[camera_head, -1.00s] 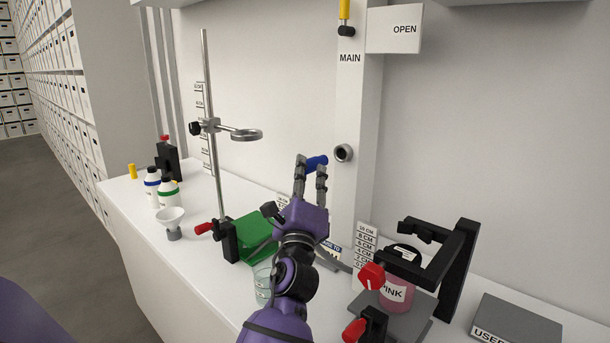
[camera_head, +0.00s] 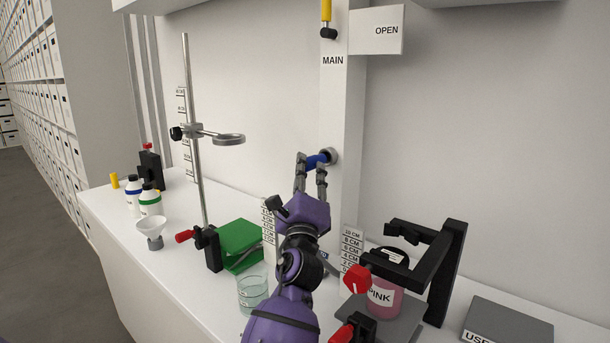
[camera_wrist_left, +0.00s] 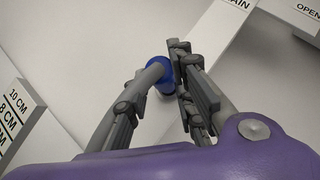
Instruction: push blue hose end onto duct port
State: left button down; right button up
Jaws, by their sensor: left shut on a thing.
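The duct port (camera_head: 333,156) is a grey ring on the white upright duct marked MAIN (camera_head: 340,110). The blue hose end (camera_head: 318,160) is between the fingers of my left gripper (camera_head: 311,165), which is shut on it. Its far tip meets the port ring in the head view; I cannot tell whether it is around the port or only against it. My right gripper is not in view.
A clamp stand with a ring (camera_head: 228,139) and a green block (camera_head: 238,245) stand left of my arm. A glass beaker (camera_head: 252,292) is close beside it. A pink jar (camera_head: 384,300) and black frame (camera_head: 447,268) stand right. The wall before the duct is clear.

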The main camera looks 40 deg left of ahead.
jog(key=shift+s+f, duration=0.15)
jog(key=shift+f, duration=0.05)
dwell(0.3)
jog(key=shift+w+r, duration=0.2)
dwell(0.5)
pick_arm(q)
jog(key=shift+w, duration=0.25)
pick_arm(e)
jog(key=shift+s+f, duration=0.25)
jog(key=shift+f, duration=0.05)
pick_arm(q)
jog(key=shift+w, duration=0.35)
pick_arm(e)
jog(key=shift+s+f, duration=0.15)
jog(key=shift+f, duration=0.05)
pick_arm(q)
jog(key=shift+w+d+b, duration=0.15)
jog(key=shift+w+b, duration=0.45)
jog(key=shift+w, duration=0.2)
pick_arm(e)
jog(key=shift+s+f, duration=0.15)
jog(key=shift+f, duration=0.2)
pick_arm(q)
jog(key=c, duration=1.4)
grip_release()
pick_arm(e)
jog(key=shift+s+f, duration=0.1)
